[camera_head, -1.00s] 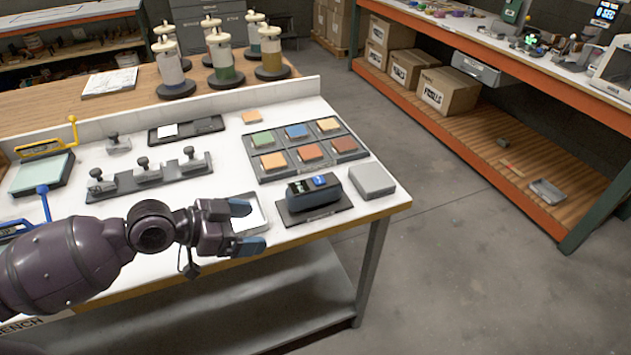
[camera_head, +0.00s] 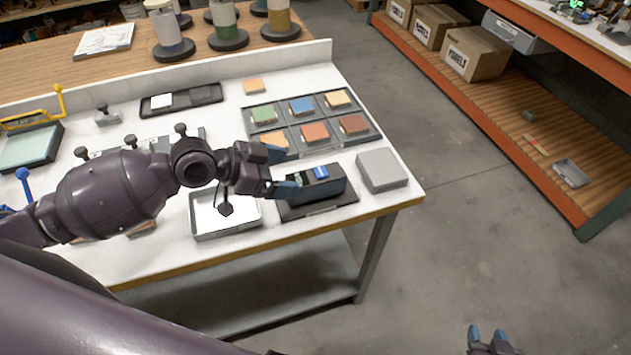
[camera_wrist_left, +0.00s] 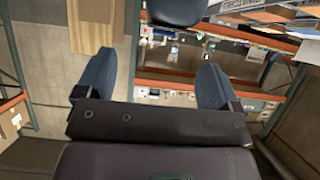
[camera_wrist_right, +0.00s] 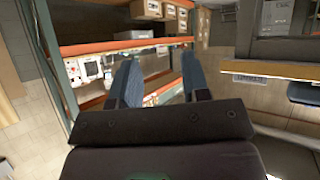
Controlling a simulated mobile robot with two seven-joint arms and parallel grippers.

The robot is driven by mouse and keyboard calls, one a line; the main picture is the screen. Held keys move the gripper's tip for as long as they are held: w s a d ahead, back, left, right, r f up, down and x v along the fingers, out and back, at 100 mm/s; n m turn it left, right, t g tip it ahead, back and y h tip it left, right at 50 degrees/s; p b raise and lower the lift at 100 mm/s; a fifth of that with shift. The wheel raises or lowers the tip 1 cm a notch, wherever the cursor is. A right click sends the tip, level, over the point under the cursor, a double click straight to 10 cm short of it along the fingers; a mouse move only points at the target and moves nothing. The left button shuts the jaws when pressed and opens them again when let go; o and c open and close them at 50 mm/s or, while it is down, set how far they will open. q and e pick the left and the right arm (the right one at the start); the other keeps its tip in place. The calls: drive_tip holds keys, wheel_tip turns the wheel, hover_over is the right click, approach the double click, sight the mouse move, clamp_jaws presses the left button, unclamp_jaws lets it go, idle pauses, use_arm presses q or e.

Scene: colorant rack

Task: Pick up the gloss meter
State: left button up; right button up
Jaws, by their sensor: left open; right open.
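The gloss meter (camera_head: 322,183) appears to be the dark, boxy device with a blue top patch. It sits on a black base plate (camera_head: 318,207) near the front right of the white bench. My left gripper (camera_head: 283,172) is open and empty just left of the device, with its fingertips close to that end; I cannot tell whether they touch it. In the left wrist view the left fingers (camera_wrist_left: 157,82) are spread, and a dark rounded form shows at the top edge. My right gripper (camera_head: 488,334) is open and empty, low over the floor, away from the bench.
A grey box (camera_head: 382,168) stands right of the device. A rack of coloured tiles (camera_head: 283,147) lies behind it, and a white-bottomed tray (camera_head: 225,217) lies to its left under my left arm. Open floor (camera_head: 455,225) separates the bench from the orange shelf (camera_head: 560,197).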

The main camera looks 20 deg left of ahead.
sight(315, 173)
use_arm(q)
drive_tip(key=shift+w+d+f, duration=0.2)
drive_tip(key=shift+d, duration=0.1)
drive_tip(key=shift+w+d+f, duration=0.25)
drive_tip(key=shift+w+d, duration=0.1)
drive_tip(key=shift+d, duration=0.05)
drive_tip(key=p+x, duration=0.1)
drive_tip(key=x, duration=0.2)
drive_tip(key=shift+w, duration=0.25)
drive_tip(key=shift+w+d+f, duration=0.2)
drive_tip(key=shift+d+f, duration=0.1)
drive_tip(key=shift+f, duration=0.1)
drive_tip(key=shift+c, duration=1.2)
drive_tip(key=c, duration=0.9)
drive_tip(key=shift+c, duration=0.6)
use_arm(e)
drive_tip(key=shift+w+r, duration=0.4)
drive_tip(key=shift+r, duration=0.2)
